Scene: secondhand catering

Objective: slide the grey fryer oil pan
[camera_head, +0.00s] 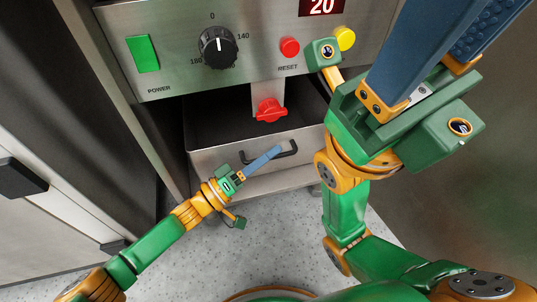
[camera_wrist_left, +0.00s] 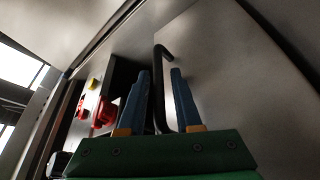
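The grey fryer oil pan (camera_head: 215,160) sits low in the fryer's opening, its front panel facing me and its dark inside showing from above. Its black handle (camera_head: 288,149) is on the front. My left gripper (camera_head: 277,150) reaches the handle from the lower left. In the left wrist view the handle (camera_wrist_left: 160,95) stands between the two blue fingers, with a gap on each side, so the gripper is open. My right gripper (camera_head: 455,45) is large at the upper right, raised near the camera and away from the pan. Its fingers are apart and their tips are cut off by the frame.
The fryer control panel (camera_head: 183,50) is above the pan, with a dial, a green switch and red and yellow buttons. A red valve handle (camera_head: 270,110) hangs over the pan. A steel cabinet (camera_head: 40,215) stands at left. The speckled floor (camera_head: 285,235) below the pan is clear.

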